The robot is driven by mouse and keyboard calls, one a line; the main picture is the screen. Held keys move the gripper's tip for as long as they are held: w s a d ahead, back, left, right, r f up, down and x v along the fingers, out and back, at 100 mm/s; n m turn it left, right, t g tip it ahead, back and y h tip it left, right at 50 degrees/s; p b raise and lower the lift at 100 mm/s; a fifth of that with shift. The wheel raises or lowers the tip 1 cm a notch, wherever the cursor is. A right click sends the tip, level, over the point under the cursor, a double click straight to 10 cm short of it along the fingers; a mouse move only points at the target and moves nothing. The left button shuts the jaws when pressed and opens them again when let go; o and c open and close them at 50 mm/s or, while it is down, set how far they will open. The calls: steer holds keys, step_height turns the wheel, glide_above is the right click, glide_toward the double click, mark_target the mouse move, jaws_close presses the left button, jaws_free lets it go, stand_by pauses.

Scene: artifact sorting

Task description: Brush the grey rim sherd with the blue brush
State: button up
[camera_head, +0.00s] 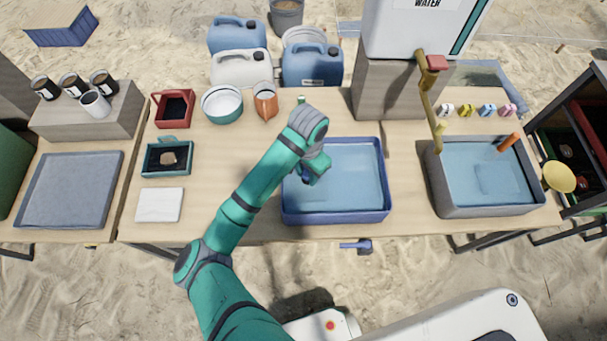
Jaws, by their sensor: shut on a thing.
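My gripper (311,178) is over the left part of the blue basin (290,217), pointing down. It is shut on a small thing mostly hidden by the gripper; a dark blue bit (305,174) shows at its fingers. I cannot tell whether this is the blue brush. A small brownish sherd (168,158) lies in the teal tray (150,171) at left. I cannot make out a grey rim sherd; my arm and gripper cover part of the basin and table.
A grey basin (445,205) with water and an orange-handled thing (509,141) stands right. Small coloured items, one blue (488,110), stand behind it. A white pad (159,205), red box (174,110) and teal-white bowl (222,105) are left. Bare table lies left of my arm.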

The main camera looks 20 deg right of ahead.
steer(key=shift+w+d, duration=0.15)
steer(key=shift+d, duration=1.15)
steer(key=shift+s+a+f, duration=0.1)
steer(key=shift+s+a, duration=0.05)
steer(key=shift+a, duration=0.95)
steer(key=shift+s+a, duration=0.1)
steer(key=shift+a, duration=0.95)
steer(key=shift+w+d+f, duration=0.1)
steer(key=shift+d, duration=1)
steer(key=shift+w+d, duration=0.1)
steer(key=shift+d, duration=1)
steer(key=shift+s+a, duration=0.2)
steer(key=shift+a, duration=2)
steer(key=shift+w+d, duration=0.15)
steer(key=shift+d, duration=0.95)
steer(key=shift+w+d, duration=0.1)
steer(key=shift+d, duration=0.95)
steer(key=shift+a, duration=0.1)
